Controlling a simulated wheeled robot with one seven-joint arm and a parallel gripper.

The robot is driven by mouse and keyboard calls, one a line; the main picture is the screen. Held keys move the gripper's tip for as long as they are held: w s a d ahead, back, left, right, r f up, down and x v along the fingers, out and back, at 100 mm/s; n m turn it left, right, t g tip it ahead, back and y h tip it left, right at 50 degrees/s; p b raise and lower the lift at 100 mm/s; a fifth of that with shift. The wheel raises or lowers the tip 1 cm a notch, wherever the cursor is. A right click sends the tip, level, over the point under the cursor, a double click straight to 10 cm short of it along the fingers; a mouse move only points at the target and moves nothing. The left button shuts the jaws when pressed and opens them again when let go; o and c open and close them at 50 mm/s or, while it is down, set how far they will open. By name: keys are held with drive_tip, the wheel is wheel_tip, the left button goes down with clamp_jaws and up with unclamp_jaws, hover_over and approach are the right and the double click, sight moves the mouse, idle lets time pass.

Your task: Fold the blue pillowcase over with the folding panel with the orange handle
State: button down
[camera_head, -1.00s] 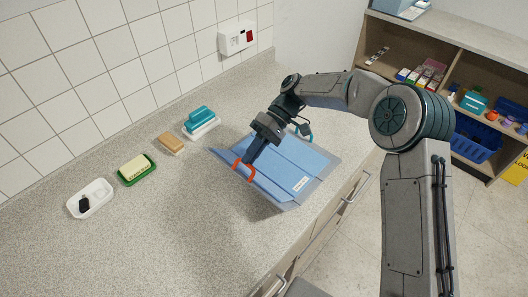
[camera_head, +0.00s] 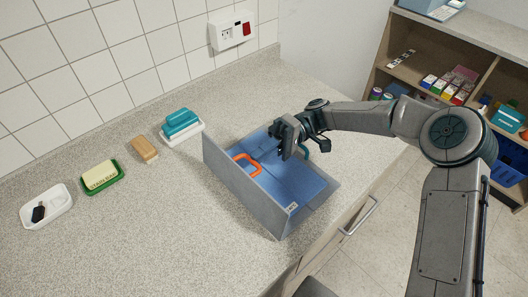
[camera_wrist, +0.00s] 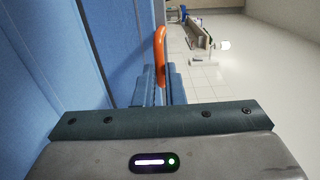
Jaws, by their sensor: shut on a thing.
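The folding panel (camera_head: 242,192) stands steeply raised on the left side of the folding board, its grey back toward the head camera. Its orange handle (camera_head: 247,163) shows on the inner side, beyond the panel's top edge. The blue pillowcase (camera_head: 297,181) lies on the board, with a small white label near the front; the raised panel hides its left part. My gripper is shut on the orange handle. In the wrist view, the handle (camera_wrist: 160,50) runs down to my gripper's fingertips (camera_wrist: 161,90), and blue cloth fills the left side.
On the counter (camera_head: 150,235) to the left are a teal-handled brush on a white tray (camera_head: 183,128), a tan block (camera_head: 145,149), a green dish with a yellow sponge (camera_head: 101,177) and a white dish (camera_head: 47,207). A tiled wall stands behind; a drawer handle (camera_head: 359,216) is at the front.

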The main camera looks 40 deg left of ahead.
drive_tip(key=shift+w+d+f+b, duration=0.1)
drive_tip(key=shift+w+f+b, duration=0.1)
drive_tip(key=shift+f, duration=0.35)
drive_tip(key=shift+w+d+f+b, duration=0.15)
drive_tip(key=shift+f+b, duration=0.1)
drive_tip(key=shift+f, duration=0.25)
drive_tip(key=shift+w+f+b, duration=0.15)
drive_tip(key=shift+f+b, duration=0.05)
drive_tip(key=shift+f, duration=0.35)
drive_tip(key=c, duration=1.5)
unclamp_jaws()
drive_tip(key=shift+s+a+f, duration=0.1)
drive_tip(key=shift+s+a, duration=0.05)
drive_tip(key=shift+a, duration=0.05)
drive_tip(key=shift+w+r, duration=0.2)
drive_tip(key=shift+r, duration=0.05)
